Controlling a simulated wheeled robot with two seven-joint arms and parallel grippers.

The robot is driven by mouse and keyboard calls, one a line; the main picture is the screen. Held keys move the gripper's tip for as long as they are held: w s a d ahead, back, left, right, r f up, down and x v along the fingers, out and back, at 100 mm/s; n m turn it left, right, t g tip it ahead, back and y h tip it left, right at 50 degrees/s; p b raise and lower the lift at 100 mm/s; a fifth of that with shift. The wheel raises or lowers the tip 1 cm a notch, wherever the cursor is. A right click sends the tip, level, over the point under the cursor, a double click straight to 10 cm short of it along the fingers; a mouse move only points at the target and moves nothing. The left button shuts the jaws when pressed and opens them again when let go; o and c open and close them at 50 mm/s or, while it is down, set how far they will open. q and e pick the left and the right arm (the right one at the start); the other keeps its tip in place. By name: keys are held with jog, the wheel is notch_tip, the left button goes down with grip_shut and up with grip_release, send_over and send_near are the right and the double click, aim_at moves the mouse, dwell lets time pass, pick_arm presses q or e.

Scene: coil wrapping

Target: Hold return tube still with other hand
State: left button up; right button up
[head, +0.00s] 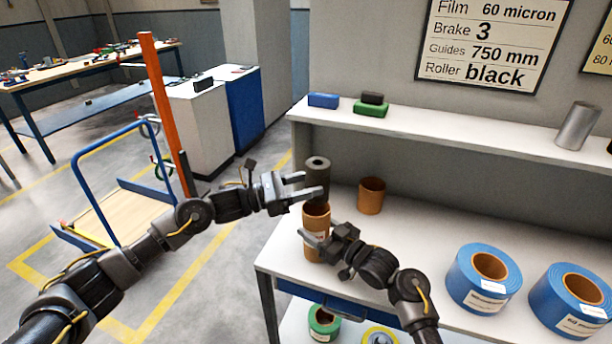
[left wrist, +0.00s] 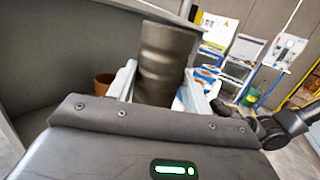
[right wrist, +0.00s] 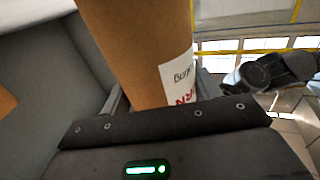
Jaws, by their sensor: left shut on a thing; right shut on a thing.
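The return tube (head: 316,218) is an upright brown cardboard tube with a white label, at the bench's left front edge. In the right wrist view the tube (right wrist: 138,45) fills the jaws, and its label shows part of a printed word. My right gripper (head: 318,243) is shut on it, low on its side. My left gripper (head: 312,186) is shut on a dark grey roller (head: 318,164), which is upright directly above the return tube. The roller (left wrist: 165,62) also stands between the jaws in the left wrist view. Whether its lower end is inside the tube is hidden.
Another brown tube (head: 371,196) stands behind on the bench (head: 415,225). Two blue rolls (head: 483,278) (head: 575,300) lie at right. The shelf above holds a blue block (head: 323,100), a green block (head: 371,109) and a metal cylinder (head: 577,126). An orange post (head: 165,110) rises at left.

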aim_at(307, 205)
pick_arm(q)
jog(key=shift+f, duration=3.05)
pick_arm(e)
jog(key=shift+f, duration=0.1)
pick_arm(q)
jog(key=o, duration=1.4)
jog(key=shift+f, duration=0.1)
jog(key=v, duration=1.2)
pick_arm(e)
jog(key=o, duration=1.1)
jog(key=shift+d, duration=0.1)
